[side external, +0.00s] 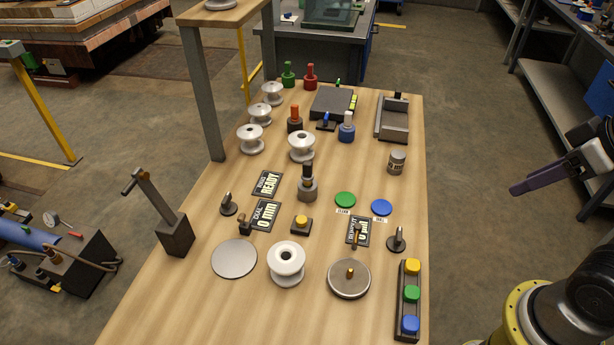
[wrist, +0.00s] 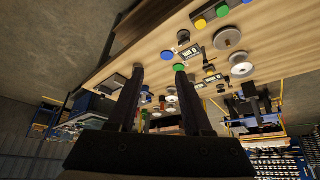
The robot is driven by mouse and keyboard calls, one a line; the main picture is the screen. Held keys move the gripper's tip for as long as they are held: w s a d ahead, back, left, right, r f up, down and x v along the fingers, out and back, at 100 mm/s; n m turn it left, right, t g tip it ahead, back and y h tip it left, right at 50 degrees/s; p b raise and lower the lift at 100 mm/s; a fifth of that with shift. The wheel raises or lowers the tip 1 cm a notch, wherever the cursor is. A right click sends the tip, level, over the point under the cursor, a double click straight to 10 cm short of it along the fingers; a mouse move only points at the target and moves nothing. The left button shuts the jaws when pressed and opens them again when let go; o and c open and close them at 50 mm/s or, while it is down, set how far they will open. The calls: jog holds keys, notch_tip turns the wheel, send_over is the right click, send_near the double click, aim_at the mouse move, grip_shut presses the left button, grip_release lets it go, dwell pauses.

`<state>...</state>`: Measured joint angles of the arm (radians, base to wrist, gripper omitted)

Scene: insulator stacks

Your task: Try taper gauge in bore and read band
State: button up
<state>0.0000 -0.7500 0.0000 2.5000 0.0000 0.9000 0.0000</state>
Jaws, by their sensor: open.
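Several handled plug-like pieces stand farther back: a grey one with a black top (side external: 307,184), an orange-topped one (side external: 295,120), a blue one (side external: 346,128), a red one (side external: 310,76) and a green one (side external: 288,75). I cannot tell which is the taper gauge. A dark strip with yellow, green and blue buttons (side external: 411,295) lies at front right. My gripper (wrist: 158,70) is open and empty, off the table's right side; one finger shows in the side view.
Silver spools (side external: 251,138) stand at back left, beside a grey post (side external: 203,95). A lever (side external: 174,232) stands at the left edge. Small display cards (side external: 268,184), a grey disc (side external: 234,258), a round plate with a brass pin (side external: 349,279) and an open tray (side external: 391,118) occupy the table.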

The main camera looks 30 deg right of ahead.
jog(key=shift+o, duration=0.6)
